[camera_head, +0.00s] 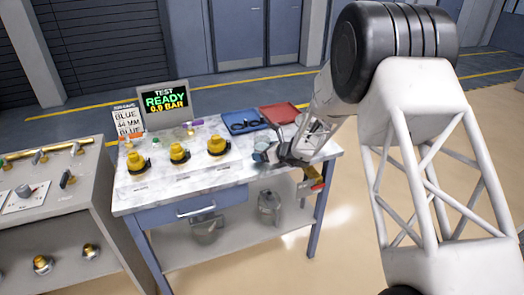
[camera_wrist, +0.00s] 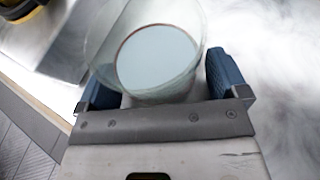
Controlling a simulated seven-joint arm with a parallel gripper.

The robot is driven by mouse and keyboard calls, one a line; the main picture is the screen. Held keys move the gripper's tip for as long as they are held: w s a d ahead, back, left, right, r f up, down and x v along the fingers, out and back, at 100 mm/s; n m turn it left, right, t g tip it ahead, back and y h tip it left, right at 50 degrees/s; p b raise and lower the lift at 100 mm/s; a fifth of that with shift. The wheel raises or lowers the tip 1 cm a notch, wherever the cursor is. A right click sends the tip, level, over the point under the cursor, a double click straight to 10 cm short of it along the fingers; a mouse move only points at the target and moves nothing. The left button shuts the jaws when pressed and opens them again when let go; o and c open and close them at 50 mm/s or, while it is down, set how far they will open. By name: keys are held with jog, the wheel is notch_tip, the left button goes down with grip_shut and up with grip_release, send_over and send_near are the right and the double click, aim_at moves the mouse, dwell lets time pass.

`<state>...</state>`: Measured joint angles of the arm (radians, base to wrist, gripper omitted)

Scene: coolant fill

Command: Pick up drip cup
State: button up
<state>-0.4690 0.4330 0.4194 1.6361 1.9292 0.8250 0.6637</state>
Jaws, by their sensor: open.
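The drip cup (camera_wrist: 150,28) looks like a clear, round-rimmed vessel with a pale blue-grey disc inside. In the wrist view it lies between the two blue finger pads of my gripper (camera_wrist: 160,82). The pads stand apart on either side of it, with a gap visible by the right pad. Contact at the left pad is hard to tell. In the head view my gripper (camera_head: 266,153) is low over the right part of the marble-topped table (camera_head: 225,168). The cup is small and hard to make out there, partly hidden by the gripper.
Three yellow-topped fittings (camera_head: 179,153) stand on the table's left half. A blue tray (camera_head: 243,122) and a red tray (camera_head: 279,113) lie at the back. A brass-and-red fitting (camera_head: 312,187) sticks out at the front right edge.

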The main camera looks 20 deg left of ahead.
aim_at(268, 144)
jog(key=shift+c, duration=0.3)
jog(key=c, duration=1)
jog(key=shift+r, duration=0.4)
jog(key=shift+r, duration=1.35)
jog(key=shift+s+d+r, duration=0.1)
jog(key=shift+s+d, duration=0.05)
jog(key=shift+s, duration=0.05)
jog(key=shift+s+d+r, duration=0.25)
jog(key=shift+s+d, duration=1.15)
jog(key=shift+s, duration=0.75)
jog(key=shift+s+d+r, duration=0.2)
jog(key=shift+s+d, duration=1.2)
jog(key=shift+s, duration=0.7)
jog(key=shift+s+d+r, duration=0.25)
jog(key=shift+s+d, duration=1.15)
jog(key=shift+s, duration=0.75)
jog(key=shift+s+d, duration=0.1)
